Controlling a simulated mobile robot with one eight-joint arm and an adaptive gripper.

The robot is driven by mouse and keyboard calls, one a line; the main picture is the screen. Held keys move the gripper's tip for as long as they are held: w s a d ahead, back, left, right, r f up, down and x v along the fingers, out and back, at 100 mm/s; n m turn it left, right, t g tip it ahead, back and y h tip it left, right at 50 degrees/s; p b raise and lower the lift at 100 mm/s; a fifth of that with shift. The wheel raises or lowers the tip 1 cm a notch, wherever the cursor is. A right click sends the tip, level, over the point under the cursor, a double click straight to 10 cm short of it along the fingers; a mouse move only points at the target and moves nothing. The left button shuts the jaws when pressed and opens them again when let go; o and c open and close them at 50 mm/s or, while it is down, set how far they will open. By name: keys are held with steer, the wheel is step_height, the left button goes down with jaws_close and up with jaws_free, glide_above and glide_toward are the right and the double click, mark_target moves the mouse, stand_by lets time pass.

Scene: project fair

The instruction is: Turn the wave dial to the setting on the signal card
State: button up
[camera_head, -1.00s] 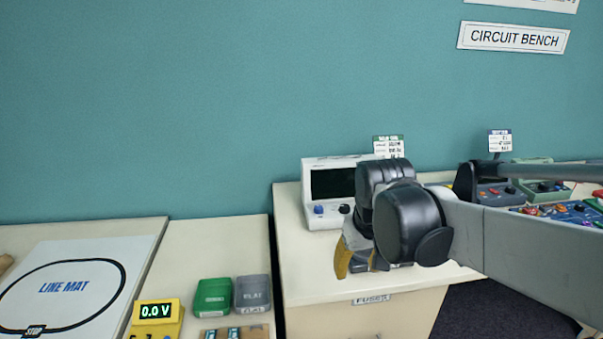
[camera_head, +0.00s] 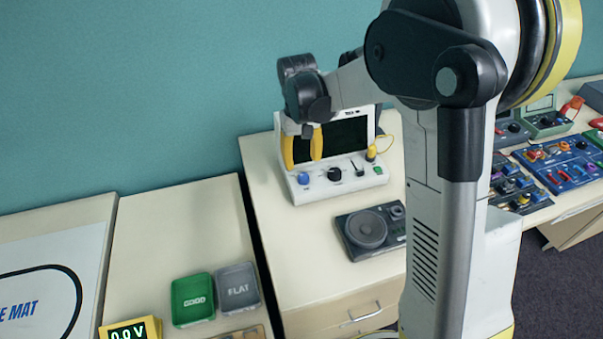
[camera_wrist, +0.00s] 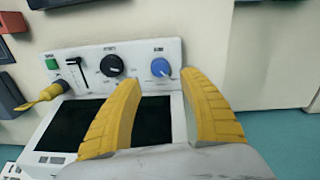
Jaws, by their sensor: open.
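A white scope unit (camera_head: 319,186) with a dark screen stands on the bench. Its front panel has a blue dial (camera_head: 304,178) and a larger black dial (camera_head: 334,174); they also show in the wrist view, blue (camera_wrist: 160,68) and black (camera_wrist: 112,65). The dial labels are too small to read, so I cannot tell which is the wave dial. My gripper (camera_head: 302,162) is open and empty above the panel at the blue dial. In the wrist view my fingertips (camera_wrist: 160,78) lie to either side of the blue dial, apparently not touching it. I cannot make out the signal card now.
The panel also has a slider (camera_wrist: 75,70), a green button (camera_wrist: 51,64) and a yellow probe (camera_wrist: 40,97) on a lead. A dark device with a round disc (camera_head: 366,229) lies in front of the scope. Green (camera_head: 192,300) and grey (camera_head: 237,289) trays are at lower left.

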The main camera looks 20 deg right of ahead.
mark_target(303, 175)
steer(key=f+b, duration=0.1)
steer(key=f, duration=0.6)
steer(key=shift+w+d+b, duration=0.15)
steer(key=shift+w+b, duration=0.05)
steer(key=shift+b, duration=0.2)
steer(key=shift+r, duration=0.1)
steer(key=shift+c, duration=0.6)
jaws_close()
